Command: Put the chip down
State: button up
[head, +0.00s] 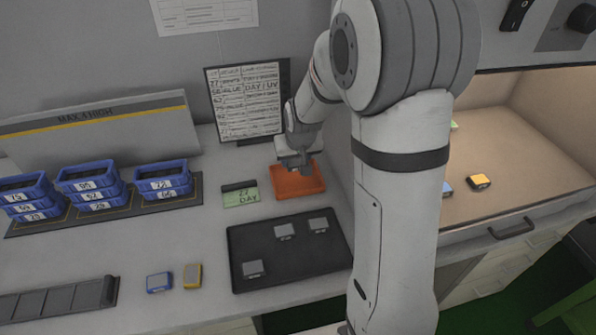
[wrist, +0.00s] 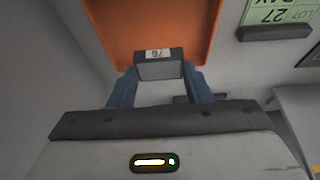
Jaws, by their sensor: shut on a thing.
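My gripper (wrist: 158,80) is shut on a grey chip (wrist: 158,69) with a small white label that seems to read 70, held between its two blue fingers in the wrist view. The chip is over the near part of an orange tray (wrist: 108,22); I cannot tell whether it touches it. In the head view my gripper (head: 299,166) is at the back edge of the orange tray (head: 298,189), and the chip is hidden there.
A green card (head: 240,198) reading 27 DAY stands left of the orange tray. A black tray (head: 300,267) with several grey chips lies in front. Blue bins (head: 163,185) stand at left. A blue chip (head: 159,282) and a yellow chip (head: 193,276) lie on the bench.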

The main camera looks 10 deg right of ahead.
aim_at(297, 169)
jog(key=shift+d+f+b, duration=0.1)
jog(key=shift+f+b, duration=0.25)
jog(key=shift+f, duration=2.25)
jog(key=o, duration=1)
jog(key=shift+c, duration=0.2)
jog(key=shift+r, duration=0.1)
jog(key=shift+r+p, duration=0.2)
jog(key=shift+p, duration=0.1)
jog(key=v, duration=1.2)
jog(key=s+r+g, duration=0.1)
jog(key=s+r, duration=0.1)
jog(key=s, duration=0.8)
jog(key=s+r+g, duration=0.1)
jog(key=s+r, duration=0.1)
jog(key=s, duration=0.9)
jog(key=shift+r+p, duration=0.25)
jog(key=shift+p, duration=0.2)
jog(key=shift+d, duration=0.1)
